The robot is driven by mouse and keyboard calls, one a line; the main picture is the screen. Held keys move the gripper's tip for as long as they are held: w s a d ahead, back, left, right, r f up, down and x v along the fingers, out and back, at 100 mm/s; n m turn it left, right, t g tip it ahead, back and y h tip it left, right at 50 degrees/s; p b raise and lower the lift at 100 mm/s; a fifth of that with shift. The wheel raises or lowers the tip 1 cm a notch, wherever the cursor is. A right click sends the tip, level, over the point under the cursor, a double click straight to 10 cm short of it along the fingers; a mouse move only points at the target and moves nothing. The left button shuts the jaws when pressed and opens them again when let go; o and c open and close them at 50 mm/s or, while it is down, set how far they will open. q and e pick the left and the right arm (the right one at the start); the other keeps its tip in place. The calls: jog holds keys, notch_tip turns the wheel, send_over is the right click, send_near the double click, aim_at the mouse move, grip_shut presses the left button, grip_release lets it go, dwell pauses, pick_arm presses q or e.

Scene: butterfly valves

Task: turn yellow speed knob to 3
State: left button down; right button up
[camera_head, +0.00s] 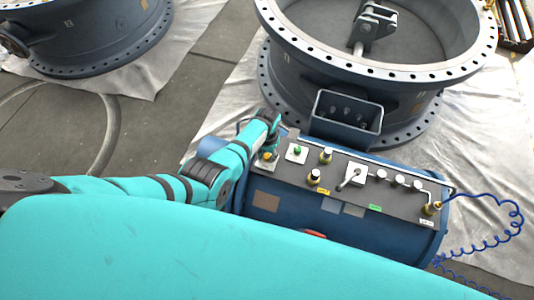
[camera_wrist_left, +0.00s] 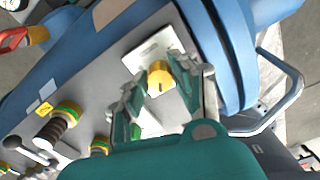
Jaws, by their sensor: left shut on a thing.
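The yellow speed knob (camera_wrist_left: 160,77) sits on a white square plate (camera_wrist_left: 151,48) on the grey panel. It has a small dark mark on its face. It also shows in the head view (camera_head: 268,156), low on the panel's left end. My left gripper (camera_wrist_left: 162,92) is shut on the knob, with one finger on either side of it in the wrist view. In the head view my left gripper (camera_head: 271,142) is at the panel's left end and partly covers the knob's plate. Any numbers around the knob are too small to read. My right gripper is not in view.
The grey panel (camera_head: 380,196) tops a blue cylindrical unit. A green knob (camera_head: 297,150) is close to the right of my gripper, then several brass fittings and a lever (camera_head: 350,178). A blue coiled hose (camera_head: 490,240) hangs at the right. A large flanged valve (camera_head: 300,75) stands behind.

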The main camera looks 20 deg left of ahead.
aim_at(267, 156)
pick_arm(q)
jog(key=n, duration=0.5)
jog(key=shift+n, duration=0.4)
dwell(0.4)
jog(key=c, duration=1.1)
grip_release()
jog(key=shift+o, duration=0.2)
notch_tip(267, 156, up, 12)
